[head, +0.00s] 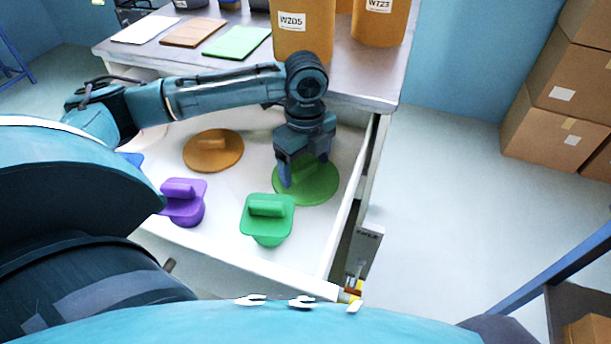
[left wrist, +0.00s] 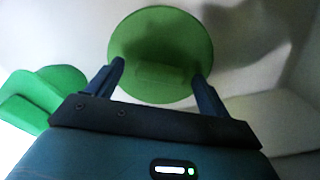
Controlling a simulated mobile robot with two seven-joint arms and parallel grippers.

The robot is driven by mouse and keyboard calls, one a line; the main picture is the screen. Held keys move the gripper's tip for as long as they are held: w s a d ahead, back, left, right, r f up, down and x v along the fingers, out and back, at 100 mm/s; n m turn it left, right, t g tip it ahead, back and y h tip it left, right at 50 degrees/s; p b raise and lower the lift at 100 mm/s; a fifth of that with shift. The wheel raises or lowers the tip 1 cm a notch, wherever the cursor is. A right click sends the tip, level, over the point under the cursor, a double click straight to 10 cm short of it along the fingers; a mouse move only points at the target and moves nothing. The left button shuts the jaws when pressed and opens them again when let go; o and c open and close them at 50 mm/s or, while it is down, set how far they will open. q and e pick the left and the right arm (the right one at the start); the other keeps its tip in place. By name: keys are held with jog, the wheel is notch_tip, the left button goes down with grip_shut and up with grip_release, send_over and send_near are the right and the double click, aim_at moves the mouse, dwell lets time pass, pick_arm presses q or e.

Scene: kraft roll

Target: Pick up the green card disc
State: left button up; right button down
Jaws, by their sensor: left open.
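The green card disc (head: 320,192) lies flat in the open white drawer (head: 225,245), near its right wall. My right gripper is not in view.
A brighter green handled piece (head: 267,219), a purple one (head: 184,202) and an orange disc (head: 213,150) share the drawer. A blue piece (head: 133,158) is mostly hidden. The worktop (head: 360,80) behind carries kraft rolls (head: 304,35). Cartons (head: 552,110) stand at the right.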

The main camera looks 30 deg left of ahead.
pick_arm(q)
jog(key=c, duration=1.1)
